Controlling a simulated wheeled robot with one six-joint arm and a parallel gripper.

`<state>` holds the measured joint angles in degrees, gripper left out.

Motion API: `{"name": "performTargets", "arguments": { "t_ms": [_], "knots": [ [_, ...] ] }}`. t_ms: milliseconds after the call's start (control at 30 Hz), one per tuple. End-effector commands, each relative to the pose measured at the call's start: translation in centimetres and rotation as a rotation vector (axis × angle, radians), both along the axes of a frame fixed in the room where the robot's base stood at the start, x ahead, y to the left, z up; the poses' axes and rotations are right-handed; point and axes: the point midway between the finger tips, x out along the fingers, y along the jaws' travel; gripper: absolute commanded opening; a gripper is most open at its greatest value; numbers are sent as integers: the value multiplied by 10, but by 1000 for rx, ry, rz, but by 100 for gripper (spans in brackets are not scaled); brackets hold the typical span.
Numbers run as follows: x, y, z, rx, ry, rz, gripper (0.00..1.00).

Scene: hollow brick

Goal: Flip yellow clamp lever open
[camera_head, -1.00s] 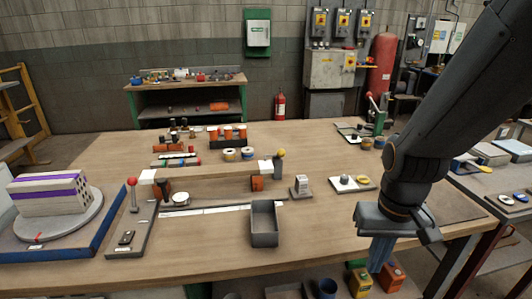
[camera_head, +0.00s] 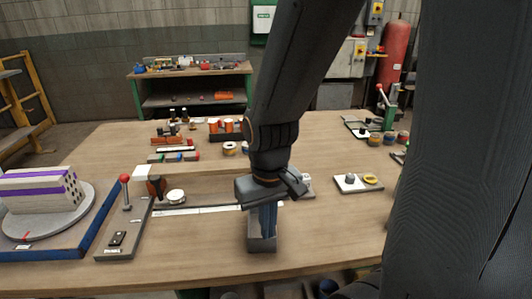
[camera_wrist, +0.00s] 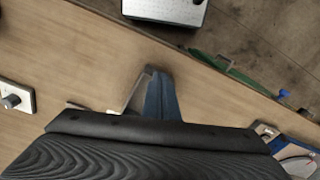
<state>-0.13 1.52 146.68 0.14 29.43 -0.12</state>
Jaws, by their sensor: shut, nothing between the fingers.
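The yellow-knobbed clamp lever is hidden behind my arm in the head view. It does not show clearly in the wrist view either. My gripper (camera_head: 267,225) points down with its blue fingers together, shut and empty. It appears at the small grey open bin (camera_head: 262,244) near the front of the bench; I cannot tell whether it touches the bin. In the wrist view the shut fingers (camera_wrist: 159,92) stand beside a grey edge, probably the bin's wall.
A red-knobbed lever (camera_head: 126,190) stands on a grey plate at the left, beside a turntable with a striped block (camera_head: 40,192). Bare wood (camera_head: 190,250) lies in front.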

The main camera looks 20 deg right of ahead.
Motion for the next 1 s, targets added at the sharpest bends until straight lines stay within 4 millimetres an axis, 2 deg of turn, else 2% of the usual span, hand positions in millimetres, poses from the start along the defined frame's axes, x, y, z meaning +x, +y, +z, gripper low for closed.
{"name": "performTargets", "arguments": {
  "t_ms": [300,367,467,567,667,800,900,1000],
  "knots": [
    [1,1,1,6,-4,-22,0],
    [5,2,3,22,-15,-78,0],
    [20,8,10,81,-50,-292,0],
    [46,9,23,178,-100,-656,0],
    [79,1,38,299,-150,-1110,0],
    [120,-33,60,472,-207,-1765,0],
    [139,-65,72,590,-235,-2204,0],
    [147,-96,80,692,-260,-2574,0]
  ]
}}
